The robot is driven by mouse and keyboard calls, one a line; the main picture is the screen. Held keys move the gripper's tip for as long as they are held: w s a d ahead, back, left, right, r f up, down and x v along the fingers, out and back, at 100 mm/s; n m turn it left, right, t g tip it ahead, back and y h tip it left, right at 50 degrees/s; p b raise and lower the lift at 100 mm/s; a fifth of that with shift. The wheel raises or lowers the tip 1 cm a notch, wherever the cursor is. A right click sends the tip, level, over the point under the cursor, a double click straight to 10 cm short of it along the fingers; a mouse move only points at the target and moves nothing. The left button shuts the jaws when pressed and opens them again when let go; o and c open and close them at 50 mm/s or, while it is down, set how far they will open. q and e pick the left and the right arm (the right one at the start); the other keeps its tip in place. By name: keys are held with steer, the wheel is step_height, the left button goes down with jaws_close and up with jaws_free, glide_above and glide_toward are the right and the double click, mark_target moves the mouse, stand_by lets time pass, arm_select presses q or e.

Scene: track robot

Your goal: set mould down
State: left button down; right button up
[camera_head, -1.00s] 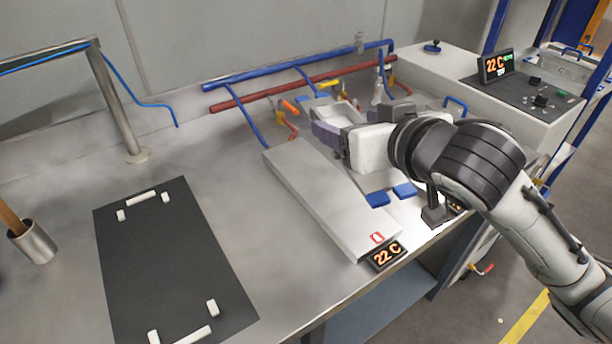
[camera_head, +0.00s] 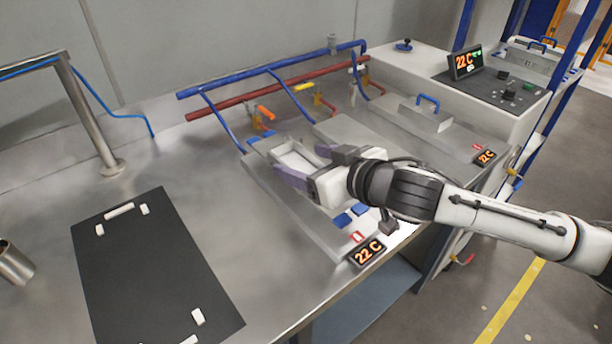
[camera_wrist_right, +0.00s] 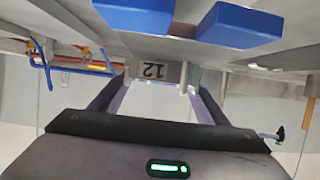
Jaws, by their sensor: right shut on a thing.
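The mould is a pale, shallow open tray (camera_head: 293,155). It is over the left heating plate (camera_head: 270,199), toward its back part. My right gripper (camera_head: 302,163) has its purple fingers on both sides of the mould and is shut on it. In the right wrist view, the mould's grey end marked "12" (camera_wrist_right: 153,71) sits between the fingertips (camera_wrist_right: 160,85). I cannot tell whether the mould's underside touches the plate. Blue blocks (camera_head: 342,219) sit on the plate in front of the gripper, and another (camera_head: 262,138) is behind the mould. My left gripper is not in view.
Blue and red pipes (camera_head: 270,84) run behind. A "22 C" display (camera_head: 367,252) is at the plate's front. A black mat (camera_head: 148,265) with white corner pieces lies left.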

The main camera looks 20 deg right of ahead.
steer(key=shift+f, duration=1.55)
steer(key=shift+f, duration=0.1)
steer(key=o, duration=1.5)
steer(key=shift+f, duration=0.15)
steer(key=shift+s+r, duration=0.1)
steer(key=shift+r, duration=0.1)
steer(key=v, duration=1.1)
steer(key=shift+s+d+r, duration=0.15)
steer(key=shift+s+r, duration=0.05)
steer(key=shift+s, duration=0.15)
